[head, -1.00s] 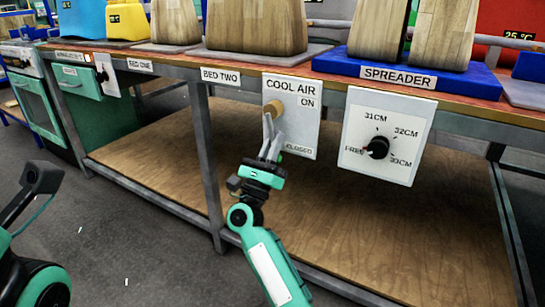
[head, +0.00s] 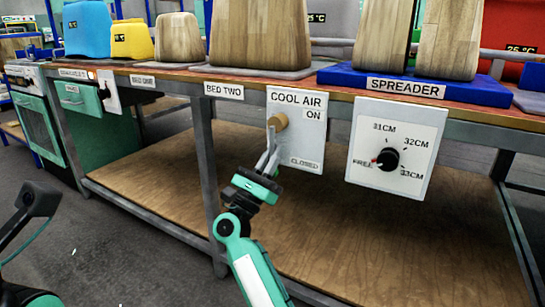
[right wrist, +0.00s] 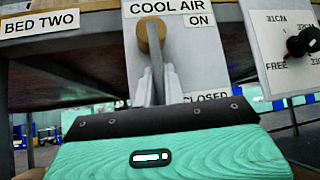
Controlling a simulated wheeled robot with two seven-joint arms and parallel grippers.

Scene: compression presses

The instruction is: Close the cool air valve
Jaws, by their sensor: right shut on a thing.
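The cool air valve is a white panel (head: 306,141) labelled COOL AIR on the bench front, with ON above and CLOSED below. A tan round-ended handle (head: 279,121) sits at its left side, level with the ON label. My right gripper (head: 270,147) reaches up from below and is shut on this handle. In the right wrist view the grey fingers (right wrist: 152,68) meet at the tan handle (right wrist: 151,33), beside ON and above CLOSED. The fingers hide part of the handle. Of my left arm only dark and green parts show at the left edge; its fingers are not visible.
The spreader dial (head: 390,152) with a black knob is on a white panel to the right. A bench leg (head: 203,150) stands left of the valve. The lower wooden shelf (head: 380,240) is bare. Wooden blocks and a blue base (head: 330,77) stand on top.

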